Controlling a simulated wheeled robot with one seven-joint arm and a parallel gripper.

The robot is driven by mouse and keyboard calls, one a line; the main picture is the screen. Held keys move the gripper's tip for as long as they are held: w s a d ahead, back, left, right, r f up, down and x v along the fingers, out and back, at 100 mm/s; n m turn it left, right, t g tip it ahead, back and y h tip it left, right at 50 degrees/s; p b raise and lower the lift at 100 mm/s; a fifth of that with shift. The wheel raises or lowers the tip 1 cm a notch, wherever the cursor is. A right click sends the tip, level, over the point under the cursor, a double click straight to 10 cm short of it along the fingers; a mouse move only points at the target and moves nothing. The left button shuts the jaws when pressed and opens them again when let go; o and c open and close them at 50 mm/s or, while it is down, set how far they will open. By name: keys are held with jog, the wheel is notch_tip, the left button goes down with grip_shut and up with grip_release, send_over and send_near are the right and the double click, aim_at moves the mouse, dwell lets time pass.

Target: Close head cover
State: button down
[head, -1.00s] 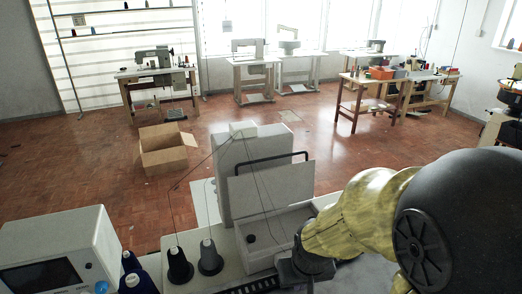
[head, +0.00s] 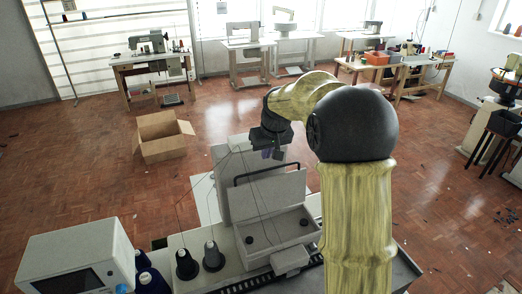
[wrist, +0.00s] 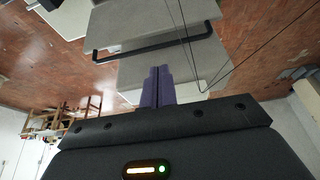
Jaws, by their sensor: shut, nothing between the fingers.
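The head cover (head: 268,195) is a pale grey panel with a black bar handle (head: 266,168) along its top. It stands raised above the open box of the machine (head: 275,233). In the wrist view the cover (wrist: 150,20) and its handle (wrist: 150,45) appear upside down. My gripper (head: 272,153) is just above and behind the handle, near the top of the machine's column (head: 222,180). Its purple fingers (wrist: 158,85) are together and empty. In the head view, the fingertips are small, and I cannot tell whether they touch anything.
Thread cones (head: 213,257) stand left of the machine, with thin threads running up to the column top. A screen unit (head: 75,262) is at the front left. A cardboard box (head: 162,137) lies on the floor behind. Sewing tables (head: 150,70) line the back wall.

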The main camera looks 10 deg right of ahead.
jog(key=shift+w+r, duration=0.55)
jog(key=shift+f, duration=0.1)
jog(key=p+x, duration=0.4)
jog(key=x, duration=0.5)
jog(key=shift+w+a+f, duration=0.1)
jog(key=shift+w+f, duration=0.15)
jog(key=shift+f, duration=0.1)
jog(key=shift+w+a, duration=0.1)
jog(key=shift+a, duration=0.05)
